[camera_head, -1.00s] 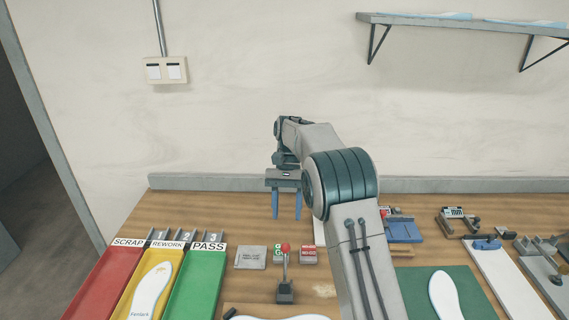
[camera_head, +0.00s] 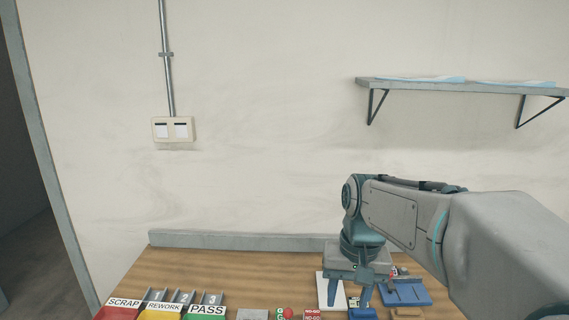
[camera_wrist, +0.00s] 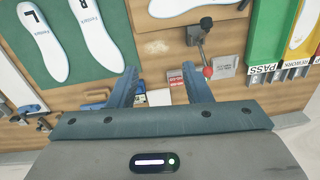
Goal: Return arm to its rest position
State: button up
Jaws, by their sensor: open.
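My arm reaches in from the right in the head view, and my gripper (camera_head: 349,297) points down over the back of the wooden bench. Its two fingers are apart with nothing between them. In the wrist view my gripper (camera_wrist: 160,80) also shows its fingers spread and empty, above the bench. Small red-and-white and blue items lie below, near the fingers. The arm covers the right part of the bench in the head view.
The SCRAP (camera_head: 122,304), REWORK (camera_head: 163,308) and PASS (camera_head: 207,311) trays stand at the left. A wall shelf (camera_head: 460,86) hangs at the upper right. The wrist view shows white insoles on a green mat (camera_wrist: 68,68) and a red-knobbed lever (camera_wrist: 207,72).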

jog(key=s+d+f+t, duration=0.1)
jog(key=s+f, duration=0.1)
jog(key=s, duration=0.3)
jog(key=s+d+f+n+t, duration=0.1)
jog(key=s+d+f+t, duration=0.1)
jog(key=s, duration=0.4)
jog(key=shift+t+h, duration=0.3)
jog(key=shift+h, duration=0.1)
jog(key=shift+d+r, duration=0.1)
dwell(1.3)
